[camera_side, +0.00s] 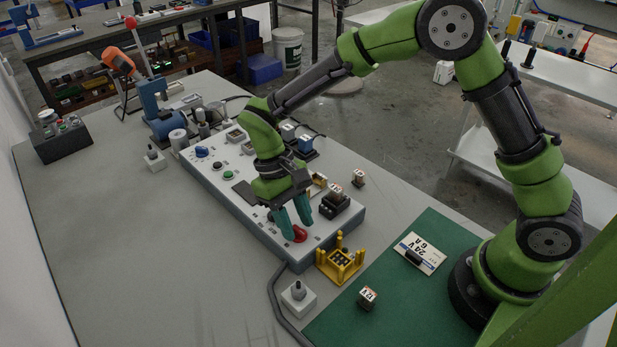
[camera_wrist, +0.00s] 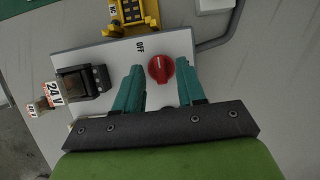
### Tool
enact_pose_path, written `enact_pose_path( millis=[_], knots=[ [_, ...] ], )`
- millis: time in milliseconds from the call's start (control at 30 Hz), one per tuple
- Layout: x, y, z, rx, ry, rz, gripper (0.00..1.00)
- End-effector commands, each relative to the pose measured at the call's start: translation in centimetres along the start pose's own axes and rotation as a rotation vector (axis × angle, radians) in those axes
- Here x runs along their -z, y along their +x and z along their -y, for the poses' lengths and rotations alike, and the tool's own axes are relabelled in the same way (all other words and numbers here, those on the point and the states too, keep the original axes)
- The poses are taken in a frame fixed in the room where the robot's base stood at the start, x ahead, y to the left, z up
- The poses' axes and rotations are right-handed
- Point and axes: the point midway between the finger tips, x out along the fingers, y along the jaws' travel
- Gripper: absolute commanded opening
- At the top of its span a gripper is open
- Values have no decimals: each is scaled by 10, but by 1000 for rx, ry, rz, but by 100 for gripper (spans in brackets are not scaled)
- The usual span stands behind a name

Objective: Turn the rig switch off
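The rig switch is a red rotary knob (camera_side: 299,234) near the front end of the long panel (camera_side: 232,205). In the wrist view the red knob (camera_wrist: 160,69) sits on the white panel face with an "OFF" label (camera_wrist: 140,46) at its upper left. I cannot tell surely where the knob points. My gripper (camera_side: 293,218) is low over the panel, its teal fingers pointing down at the knob. In the wrist view my gripper (camera_wrist: 160,76) is open, one finger on each side of the knob, with gaps visible. Its palm is below the knob in that picture.
A black block (camera_side: 333,206) stands on the panel right of the fingers. A yellow holder (camera_side: 340,262) and a small grey-white box (camera_side: 298,298) stand just beyond the panel end. A dark cable (camera_side: 277,300) runs nearby.

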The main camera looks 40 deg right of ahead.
Motion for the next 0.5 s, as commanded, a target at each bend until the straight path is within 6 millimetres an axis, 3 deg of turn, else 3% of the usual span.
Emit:
enact_pose_path(
  millis=[267, 500],
  knots=[
    [0, -5, 0, 1, 1, 0, 39],
    [1, -49, 1, 3, 2, -5, 39]
  ],
)
